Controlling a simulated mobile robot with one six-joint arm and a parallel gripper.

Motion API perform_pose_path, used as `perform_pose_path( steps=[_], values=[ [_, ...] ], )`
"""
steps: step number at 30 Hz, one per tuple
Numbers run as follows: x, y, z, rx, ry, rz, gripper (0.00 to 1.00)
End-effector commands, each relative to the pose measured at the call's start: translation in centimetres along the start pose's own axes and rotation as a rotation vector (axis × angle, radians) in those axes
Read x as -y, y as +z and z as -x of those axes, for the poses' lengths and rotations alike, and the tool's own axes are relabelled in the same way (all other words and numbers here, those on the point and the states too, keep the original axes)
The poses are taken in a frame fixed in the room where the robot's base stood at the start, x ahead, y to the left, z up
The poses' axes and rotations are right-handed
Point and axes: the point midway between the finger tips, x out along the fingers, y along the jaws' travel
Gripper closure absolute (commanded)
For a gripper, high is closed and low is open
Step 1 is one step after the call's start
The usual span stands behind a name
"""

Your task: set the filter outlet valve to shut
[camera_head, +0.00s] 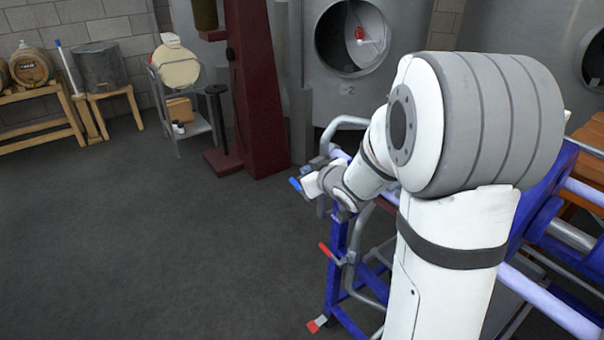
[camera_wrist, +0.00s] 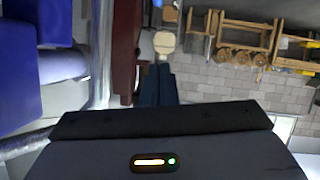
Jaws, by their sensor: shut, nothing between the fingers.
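The blue-framed filter (camera_head: 337,262) stands at the right, partly hidden behind my arm. A red-handled lever valve (camera_head: 326,250) sits on a grey pipe at its near left corner. Another red handle (camera_head: 316,325) shows low down near the floor. A small blue handle (camera_head: 295,184) shows beside my wrist. No label shows which is the outlet valve. My gripper (camera_wrist: 160,68) is shut and empty in the wrist view, its dark fingers together and no handle between them. In the head view my wrist is above and behind the red lever, apart from it.
Steel tanks (camera_head: 300,60) stand at the back, and a dark red post (camera_head: 250,85) rises left of the filter. A grey trolley (camera_head: 195,125) and a wooden barrel stand (camera_head: 45,135) are along the far wall. The floor at the left is clear.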

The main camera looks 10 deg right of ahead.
Motion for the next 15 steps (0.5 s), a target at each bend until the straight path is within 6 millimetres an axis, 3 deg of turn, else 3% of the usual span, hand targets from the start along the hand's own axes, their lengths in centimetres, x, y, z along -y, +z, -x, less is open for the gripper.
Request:
perform_pose_path(
  steps=[1,6,15],
  values=[
    [0.1,1.6,-0.4,-0.025,-0.009,-0.004,1.00],
    [0.2,4.6,-0.5,-0.179,-0.030,0.003,1.00],
    [-0.2,5.9,0.1,-0.336,-0.018,0.014,1.00]
  ],
)
